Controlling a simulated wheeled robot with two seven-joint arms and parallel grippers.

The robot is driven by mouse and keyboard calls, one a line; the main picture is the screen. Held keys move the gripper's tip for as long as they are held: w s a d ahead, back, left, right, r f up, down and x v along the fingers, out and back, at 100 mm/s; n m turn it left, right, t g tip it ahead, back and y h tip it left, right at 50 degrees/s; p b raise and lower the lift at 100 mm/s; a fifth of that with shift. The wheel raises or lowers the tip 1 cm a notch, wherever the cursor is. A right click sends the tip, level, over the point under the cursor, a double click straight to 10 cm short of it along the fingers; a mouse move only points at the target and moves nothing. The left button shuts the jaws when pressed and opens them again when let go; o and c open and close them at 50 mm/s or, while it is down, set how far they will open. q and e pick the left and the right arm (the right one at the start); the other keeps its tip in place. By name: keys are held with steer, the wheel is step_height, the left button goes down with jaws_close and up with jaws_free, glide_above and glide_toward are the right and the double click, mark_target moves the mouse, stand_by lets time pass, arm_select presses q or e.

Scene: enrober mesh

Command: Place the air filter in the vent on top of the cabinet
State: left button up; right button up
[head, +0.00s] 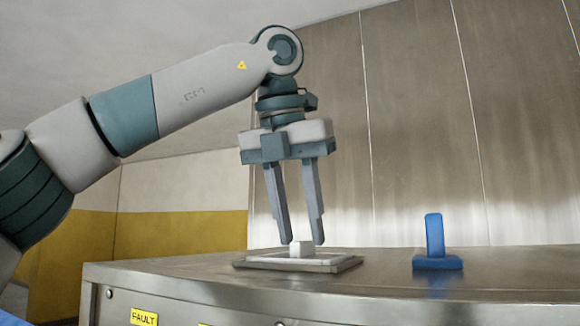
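The air filter (270,256) appears as a flat white panel with a small white block-like handle (302,249) on top. It lies at a pale square frame, likely the vent (322,267), on top of the steel cabinet (205,276). I cannot tell how deep it sits in the frame. My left gripper (304,243) points down over it, fingers apart, with the tips at the level of the handle's top, one to either side. I see no clear grip on the handle. My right gripper is not in view.
A blue upright piece on a blue base (436,245) stands on the cabinet top to the right. A yellow FAULT label (144,317) is on the cabinet front. A steel panel wall (420,130) rises behind. The cabinet top between frame and blue piece is clear.

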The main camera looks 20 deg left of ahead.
arm_select(q)
steer(key=shift+s+r, duration=0.2)
steer(key=shift+r, duration=0.2)
steer(key=v, duration=1)
steer(key=shift+p, duration=0.3)
